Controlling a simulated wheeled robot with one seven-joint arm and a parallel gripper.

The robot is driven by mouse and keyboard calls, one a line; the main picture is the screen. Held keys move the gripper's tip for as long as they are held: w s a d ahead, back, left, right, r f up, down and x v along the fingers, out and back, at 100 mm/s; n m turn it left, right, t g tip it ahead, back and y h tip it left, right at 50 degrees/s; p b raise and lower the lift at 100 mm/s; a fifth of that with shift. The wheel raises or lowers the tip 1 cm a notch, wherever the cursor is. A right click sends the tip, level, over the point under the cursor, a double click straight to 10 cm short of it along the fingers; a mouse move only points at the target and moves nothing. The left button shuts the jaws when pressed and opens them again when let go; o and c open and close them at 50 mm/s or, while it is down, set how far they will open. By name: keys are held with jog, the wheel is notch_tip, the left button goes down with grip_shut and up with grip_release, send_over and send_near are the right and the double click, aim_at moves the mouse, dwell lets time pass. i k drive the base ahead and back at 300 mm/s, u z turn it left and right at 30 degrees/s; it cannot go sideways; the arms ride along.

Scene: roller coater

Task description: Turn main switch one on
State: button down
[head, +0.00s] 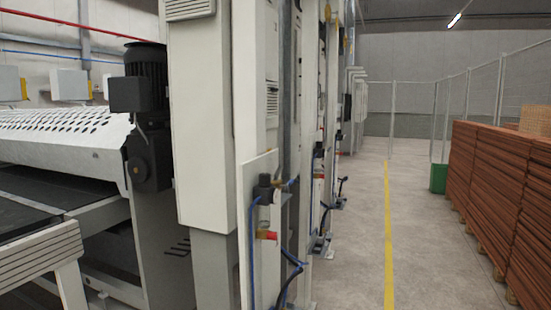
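I cannot make out main switch one in the head view. A tall pale grey cabinet (202,120) stands near the middle left, with its side towards me. Behind it a row of more cabinets and panels (270,90) recedes along the aisle. A valve unit with a red part (267,236) and blue hoses sits on a pale plate low in front of them. My gripper is not in view.
A roller machine with a perforated cover (65,130), black motor (146,75) and dark belt (60,190) fills the left. A clear concrete aisle with a yellow line (388,230) runs ahead. Stacked brown boards (490,190), a green bin (438,178) and mesh fence (455,100) bound the right.

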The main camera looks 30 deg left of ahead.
aim_at(199, 90)
jog(key=u, duration=0.5)
jog(key=i, duration=0.55)
jog(key=u, duration=0.65)
